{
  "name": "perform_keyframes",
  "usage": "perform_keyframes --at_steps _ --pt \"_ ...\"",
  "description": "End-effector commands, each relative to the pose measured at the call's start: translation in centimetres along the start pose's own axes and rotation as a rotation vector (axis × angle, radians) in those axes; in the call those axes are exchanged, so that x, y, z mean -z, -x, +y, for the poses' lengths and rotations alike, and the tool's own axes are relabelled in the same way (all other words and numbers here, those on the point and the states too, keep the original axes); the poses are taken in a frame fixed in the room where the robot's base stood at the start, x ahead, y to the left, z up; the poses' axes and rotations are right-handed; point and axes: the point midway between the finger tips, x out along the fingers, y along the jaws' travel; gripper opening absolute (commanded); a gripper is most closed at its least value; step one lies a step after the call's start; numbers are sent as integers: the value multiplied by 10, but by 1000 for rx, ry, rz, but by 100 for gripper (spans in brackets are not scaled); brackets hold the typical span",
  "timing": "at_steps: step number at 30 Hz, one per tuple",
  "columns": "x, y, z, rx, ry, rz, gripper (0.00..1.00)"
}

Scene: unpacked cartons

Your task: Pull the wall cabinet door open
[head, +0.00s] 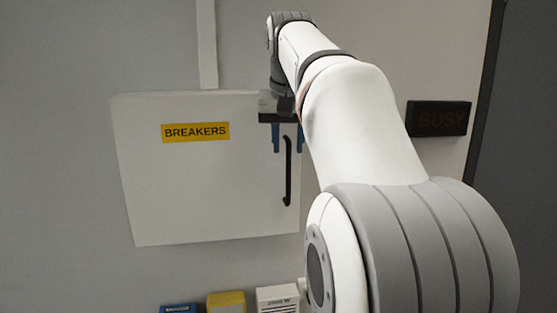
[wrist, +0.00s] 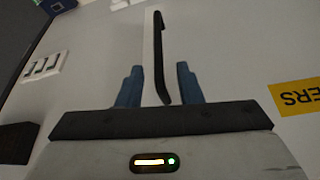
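The wall cabinet door (head: 200,190) is white, with a yellow BREAKERS label (head: 196,132), and looks shut. Its black vertical bar handle (head: 287,172) is near the door's right edge. In the wrist view the handle (wrist: 159,55) runs up from between the two blue fingers. My gripper (head: 288,150) is at the upper end of the handle in the head view, fingers pointing down. In the wrist view my gripper (wrist: 158,75) is open, with a gap on each side of the handle. I cannot tell how far the fingertips are from the door.
A dark BUSY sign (head: 440,118) is on the wall right of the cabinet. Below stand a blue box (head: 178,309), a yellow box (head: 226,301) and a white box (head: 278,297). A pale conduit (head: 207,45) runs above the cabinet. The wall left of it is clear.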

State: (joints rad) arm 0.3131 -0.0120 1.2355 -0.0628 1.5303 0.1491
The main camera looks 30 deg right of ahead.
Motion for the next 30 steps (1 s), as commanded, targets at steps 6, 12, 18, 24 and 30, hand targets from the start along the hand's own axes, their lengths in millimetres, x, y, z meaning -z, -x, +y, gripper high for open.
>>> perform_keyframes --at_steps 6,12,18,24,30 --pt "-1 -35 0 0 1 -1 33" --pt "-1 -52 0 0 1 0 33" --pt "0 -54 0 0 1 2 33" --pt "0 -53 1 0 1 2 23" --pt "0 -53 1 0 0 2 6"
